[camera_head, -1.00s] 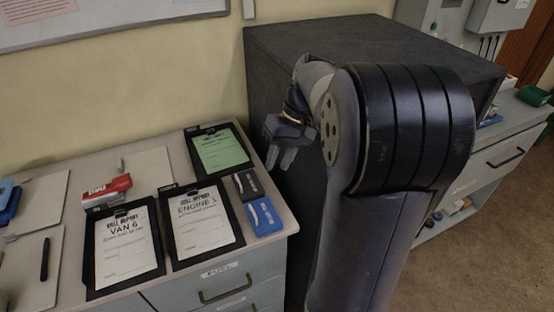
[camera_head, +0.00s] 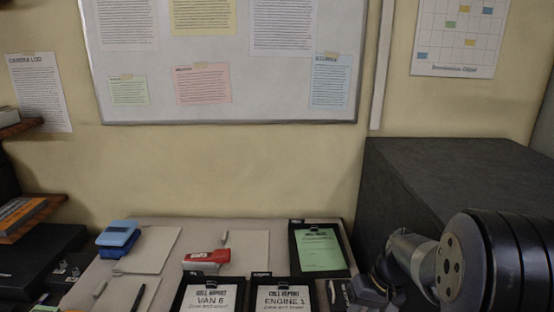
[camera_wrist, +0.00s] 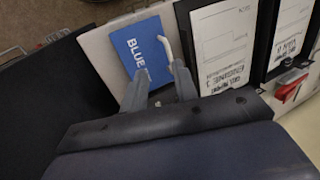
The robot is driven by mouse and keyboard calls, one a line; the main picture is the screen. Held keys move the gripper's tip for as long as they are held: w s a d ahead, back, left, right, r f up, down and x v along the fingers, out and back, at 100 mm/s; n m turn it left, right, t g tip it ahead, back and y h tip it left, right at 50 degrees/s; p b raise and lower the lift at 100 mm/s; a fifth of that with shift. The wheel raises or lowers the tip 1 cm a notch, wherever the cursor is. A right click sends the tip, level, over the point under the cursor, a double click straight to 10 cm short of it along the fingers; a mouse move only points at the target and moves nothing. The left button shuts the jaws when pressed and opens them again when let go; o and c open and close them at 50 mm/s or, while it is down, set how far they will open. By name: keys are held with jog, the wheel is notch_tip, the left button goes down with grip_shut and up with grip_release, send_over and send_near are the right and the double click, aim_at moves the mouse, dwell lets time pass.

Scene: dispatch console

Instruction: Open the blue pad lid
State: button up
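The lid looks shut. My gripper (camera_wrist: 158,84) is open, its two fingers apart at the pad's near edge. The right fingertip is close to the white strip; I cannot tell whether it touches. In the head view my gripper (camera_head: 380,294) is at the bottom, right of the clipboards.
Clipboards lie beside the pad: Engine 1 (camera_head: 283,297), Van 6 (camera_head: 208,299) and a green-sheet one (camera_head: 320,250). A dark pad (camera_head: 336,294) lies near my gripper. A red-and-white stapler (camera_head: 207,260) sits further left. A tall dark cabinet (camera_head: 440,185) stands at right.

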jog(key=shift+a+h, duration=0.25)
jog(key=shift+h, duration=0.05)
